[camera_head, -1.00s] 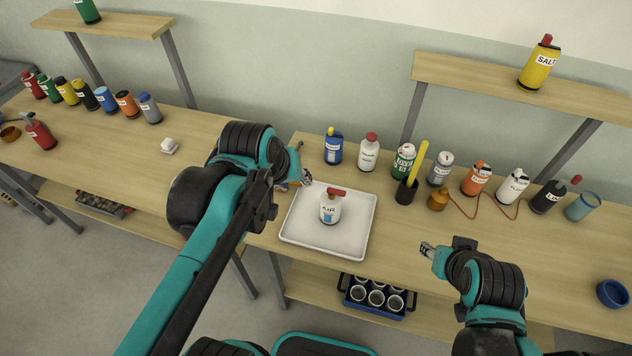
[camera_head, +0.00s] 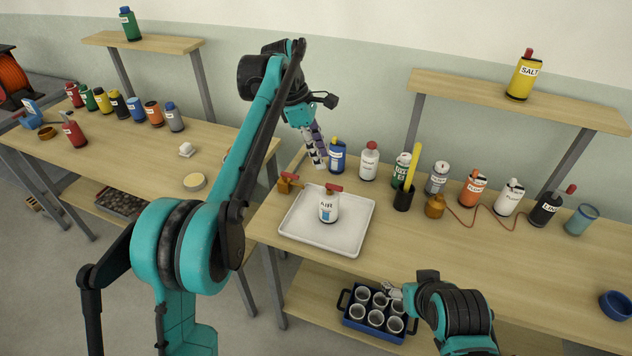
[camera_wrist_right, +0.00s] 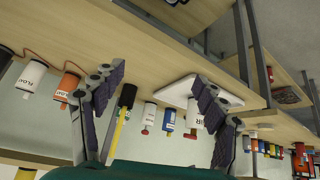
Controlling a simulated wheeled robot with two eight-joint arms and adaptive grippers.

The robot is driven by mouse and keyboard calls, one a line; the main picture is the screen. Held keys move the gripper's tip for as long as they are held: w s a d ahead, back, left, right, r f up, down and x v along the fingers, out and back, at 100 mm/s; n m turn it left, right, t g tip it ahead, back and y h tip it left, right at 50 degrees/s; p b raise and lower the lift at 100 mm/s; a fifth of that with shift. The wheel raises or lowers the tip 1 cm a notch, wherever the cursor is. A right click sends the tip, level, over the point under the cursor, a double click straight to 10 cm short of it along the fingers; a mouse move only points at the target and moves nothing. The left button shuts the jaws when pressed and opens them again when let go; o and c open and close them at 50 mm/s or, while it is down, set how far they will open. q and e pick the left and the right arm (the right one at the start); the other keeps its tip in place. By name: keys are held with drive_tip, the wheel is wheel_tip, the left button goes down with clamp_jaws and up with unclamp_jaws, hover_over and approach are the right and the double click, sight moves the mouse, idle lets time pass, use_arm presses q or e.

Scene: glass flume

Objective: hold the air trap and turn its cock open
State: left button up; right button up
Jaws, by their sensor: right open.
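The air trap (camera_head: 328,207) is a white bottle labelled AIR. It stands upright on the white tray (camera_head: 352,247), and its red cock (camera_head: 334,188) is on top. My left gripper (camera_head: 318,160) is up behind the tray, by the blue bottle, apart from the trap. Its fingers show nearly edge-on, so its opening is unclear. My right gripper (camera_head: 394,292) is low at the bench's front edge, right of the tray and apart from the trap. In the right wrist view its fingers (camera_wrist_right: 158,76) are spread and empty, with the trap (camera_wrist_right: 195,113) beyond them.
A blue bottle (camera_head: 337,157), a white red-capped bottle (camera_head: 369,162) and several others line the back. A black holder (camera_head: 403,199) with a yellow stick stands right of the tray. A blue crate of cups (camera_head: 368,327) sits on the low shelf.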

sight(329, 201)
drive_tip(key=w+a+n+t+h, duration=0.2)
drive_tip(key=w+a+n, duration=0.3)
drive_tip(key=w+n, duration=0.95)
drive_tip(key=w+a+n+t, duration=0.1)
drive_tip(key=w+a+n, duration=0.1)
drive_tip(key=a+n, duration=0.2)
drive_tip(key=w+a+f+n+t, duration=0.1)
drive_tip(key=w+a+n, duration=0.1)
drive_tip(key=a+n, duration=0.3)
drive_tip(key=w+a+f+n+t, duration=0.1)
drive_tip(key=a+n, duration=0.3)
drive_tip(key=n, duration=0.5)
drive_tip(key=shift+w+a+n+t, duration=0.2)
drive_tip(key=shift+w+t, duration=0.05)
drive_tip(key=shift+w, duration=0.2)
drive_tip(key=shift+w+a+n+t, duration=0.15)
drive_tip(key=shift+w+t, duration=0.1)
drive_tip(key=shift+w, duration=0.15)
drive_tip(key=shift+w+f, duration=0.1)
drive_tip(key=shift+w, duration=0.15)
drive_tip(key=x, duration=0.7)
drive_tip(key=shift+w, duration=0.1)
drive_tip(key=c, duration=1.4)
